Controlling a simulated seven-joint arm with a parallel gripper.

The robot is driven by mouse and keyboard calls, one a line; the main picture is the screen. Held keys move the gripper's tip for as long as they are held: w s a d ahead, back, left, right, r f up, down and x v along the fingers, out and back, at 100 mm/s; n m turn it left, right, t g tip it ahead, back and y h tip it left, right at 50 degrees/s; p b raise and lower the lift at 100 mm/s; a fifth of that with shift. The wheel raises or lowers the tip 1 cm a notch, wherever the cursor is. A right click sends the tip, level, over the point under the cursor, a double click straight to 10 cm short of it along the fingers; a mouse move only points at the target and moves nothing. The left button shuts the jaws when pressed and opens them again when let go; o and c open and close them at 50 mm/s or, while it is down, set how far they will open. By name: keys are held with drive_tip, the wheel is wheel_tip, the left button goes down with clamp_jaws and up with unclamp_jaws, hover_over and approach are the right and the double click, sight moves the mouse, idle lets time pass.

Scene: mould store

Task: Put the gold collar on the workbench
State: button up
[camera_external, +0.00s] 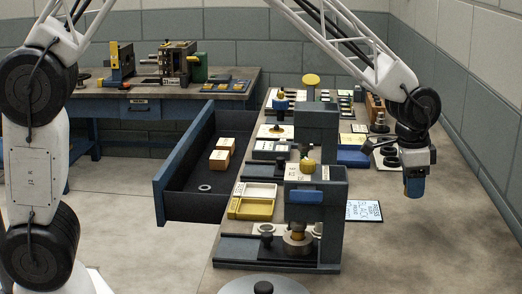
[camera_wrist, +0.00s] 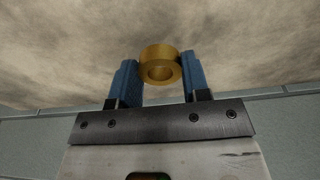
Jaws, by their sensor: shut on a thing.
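The gold collar (camera_wrist: 159,64), a short thick ring with a round hole, is held between the blue fingers of my gripper (camera_wrist: 160,78) in the wrist view. In the external view my gripper (camera_external: 413,188) hangs at the right, fingers down, above the pale surface right of the presses. The collar cannot be made out there. A workbench (camera_external: 110,101) with a brown top and blue frame stands at the back left, well away from my gripper. Tools and a machine stand on it.
A dark press (camera_external: 330,220) stands at the front, with another behind it. A yellow tray (camera_external: 250,207) lies beside the front press. A wall (camera_external: 480,110) runs along the right.

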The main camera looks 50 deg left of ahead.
hover_over(408, 227)
drive_tip(key=shift+s+a+f, duration=0.1)
drive_tip(key=shift+s+f, duration=0.05)
drive_tip(key=shift+f, duration=2.05)
drive_tip(key=shift+f, duration=1.85)
drive_tip(key=shift+f, duration=0.1)
drive_tip(key=o, duration=1)
drive_tip(key=shift+c, duration=0.2)
drive_tip(key=r, duration=0.8)
drive_tip(key=s+a+r, duration=0.1)
drive_tip(key=r, duration=0.3)
drive_tip(key=shift+r, duration=0.1)
